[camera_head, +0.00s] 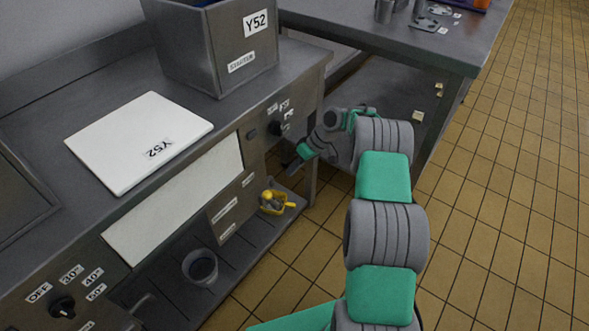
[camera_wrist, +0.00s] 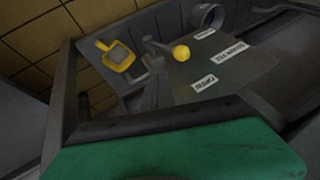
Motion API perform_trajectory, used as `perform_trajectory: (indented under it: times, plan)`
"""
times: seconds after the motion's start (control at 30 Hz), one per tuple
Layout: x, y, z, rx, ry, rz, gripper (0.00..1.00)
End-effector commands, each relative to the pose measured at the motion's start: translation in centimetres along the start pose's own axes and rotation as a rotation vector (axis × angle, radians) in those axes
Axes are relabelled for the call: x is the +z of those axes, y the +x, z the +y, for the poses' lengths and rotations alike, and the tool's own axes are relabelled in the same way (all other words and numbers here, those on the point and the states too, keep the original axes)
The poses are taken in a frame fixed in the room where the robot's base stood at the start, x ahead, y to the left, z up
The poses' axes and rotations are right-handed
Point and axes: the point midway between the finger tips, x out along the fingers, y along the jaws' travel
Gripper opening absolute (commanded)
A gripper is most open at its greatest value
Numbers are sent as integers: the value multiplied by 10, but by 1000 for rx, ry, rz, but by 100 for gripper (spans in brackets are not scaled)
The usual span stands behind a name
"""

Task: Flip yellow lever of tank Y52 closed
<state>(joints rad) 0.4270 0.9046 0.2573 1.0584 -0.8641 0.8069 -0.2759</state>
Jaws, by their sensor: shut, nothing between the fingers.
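The yellow lever shows in the wrist view as a round yellow knob (camera_wrist: 181,53) on a short grey stem, beside a grey panel with white labels. In the head view, the yellow lever (camera_head: 267,197) is small, low at the bench's right end. The tank marked Y52 (camera_head: 190,45) is a grey open box on the bench top. My gripper (camera_head: 294,167) is shut and empty, at the bench's right front corner, above the lever and apart from it. Its fingertips are hard to make out in the wrist view.
A yellow scoop-like piece (camera_wrist: 117,55) sits beside the knob. A white board (camera_head: 138,140) marked Y52 lies on the bench. A round grey cup (camera_head: 200,267) stands on the lower shelf. Black dials (camera_head: 278,129) are on the front panel. A second table (camera_head: 440,55) stands behind; tiled floor is free at right.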

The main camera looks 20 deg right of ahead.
Motion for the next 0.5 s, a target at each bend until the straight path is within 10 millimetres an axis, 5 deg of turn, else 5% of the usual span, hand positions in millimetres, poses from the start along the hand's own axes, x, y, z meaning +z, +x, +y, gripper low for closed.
perform_trajectory:
  times: [0.23, 0.5]
  plan:
    - [2, 60, 0, -3, -3, -3, 0]
    - [4, 79, -29, -1, -3, -1, 0]
